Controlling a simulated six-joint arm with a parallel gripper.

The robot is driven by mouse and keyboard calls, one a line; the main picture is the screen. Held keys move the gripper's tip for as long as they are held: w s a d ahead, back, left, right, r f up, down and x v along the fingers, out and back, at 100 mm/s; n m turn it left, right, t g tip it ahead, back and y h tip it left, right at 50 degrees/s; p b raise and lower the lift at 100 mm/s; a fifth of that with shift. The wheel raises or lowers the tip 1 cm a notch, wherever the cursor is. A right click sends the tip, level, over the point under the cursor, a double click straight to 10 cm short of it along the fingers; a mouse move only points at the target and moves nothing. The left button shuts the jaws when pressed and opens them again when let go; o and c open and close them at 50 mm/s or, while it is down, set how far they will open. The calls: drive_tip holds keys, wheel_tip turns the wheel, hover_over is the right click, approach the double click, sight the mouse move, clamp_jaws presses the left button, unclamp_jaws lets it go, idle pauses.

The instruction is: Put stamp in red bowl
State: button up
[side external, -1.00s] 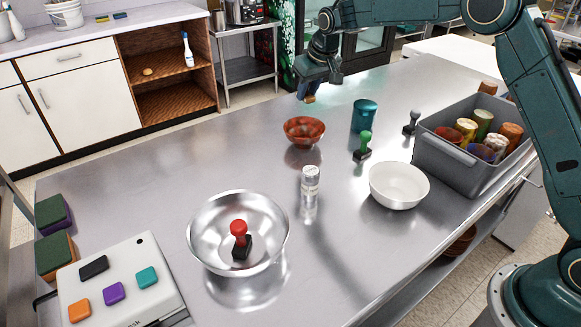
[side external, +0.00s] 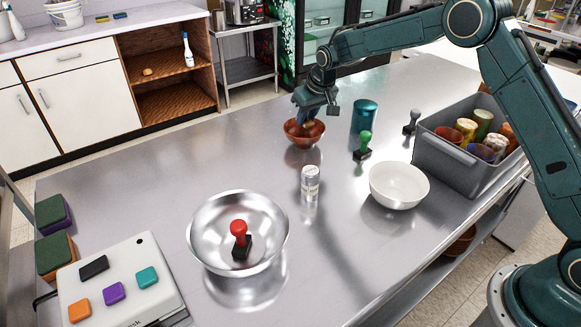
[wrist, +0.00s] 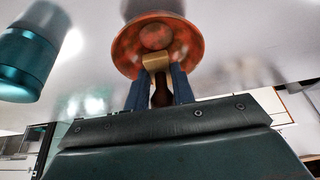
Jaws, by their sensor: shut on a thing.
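My gripper (side external: 307,120) is at the red bowl (side external: 304,139), its fingertips at or just above the rim. In the wrist view my gripper (wrist: 160,78) is shut on a stamp (wrist: 162,93) with a dark brown handle and a tan block. The tan block overlaps the near part of the red bowl (wrist: 126,50). I cannot tell whether the stamp touches the bowl. A red-handled stamp (side external: 239,231) stands in the metal bowl (side external: 204,243). A green-handled stamp (side external: 364,143) and a grey-handled stamp (side external: 411,121) stand on the counter.
A teal canister (side external: 364,116) stands right of the red bowl. A clear shaker (side external: 310,184) and a white bowl (side external: 399,194) stand nearer the camera. A grey bin (side external: 450,164) of cups is at the right. The counter left of the red bowl is clear.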

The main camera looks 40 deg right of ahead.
drive_tip(key=shift+f, duration=1.4)
drive_tip(key=o, duration=1.1)
drive_tip(key=shift+c, duration=0.2)
drive_tip(key=shift+r, duration=3.45)
